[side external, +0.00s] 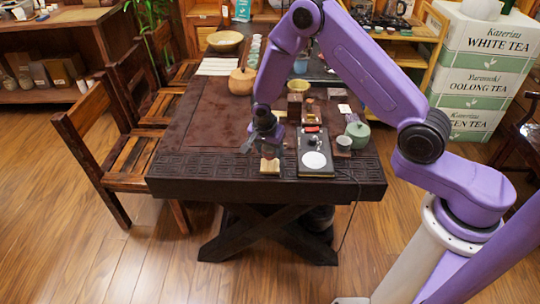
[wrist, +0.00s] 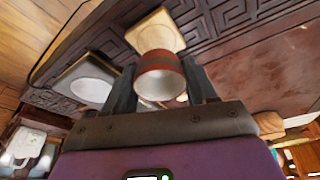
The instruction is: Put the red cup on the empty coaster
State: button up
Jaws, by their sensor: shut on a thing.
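The red cup (wrist: 160,70) is held between the two fingers of my gripper (wrist: 161,80), with its pale inside facing the wrist camera. In the side view my gripper (side external: 264,145) points down near the table's front edge, and the cup is mostly hidden by the fingers. A pale square wooden coaster (side external: 270,167) lies directly below the gripper. In the wrist view the coaster (wrist: 158,24) shows just beyond the cup, with nothing else seen on it. I cannot tell whether the cup touches it.
A black device with a white disc (side external: 314,160) stands close right of the coaster. Beyond it are a small cup on a coaster (side external: 343,143) and a green lidded pot (side external: 357,132). The table (side external: 205,130) is clear to the left, with a round wooden pot (side external: 242,82) farther back.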

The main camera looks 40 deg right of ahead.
aim_at(270, 156)
jog(key=shift+f, duration=1.35)
jog(key=shift+f, duration=0.2)
jog(key=o, duration=1)
jog(key=shift+o, duration=0.2)
jog(key=shift+r, duration=0.1)
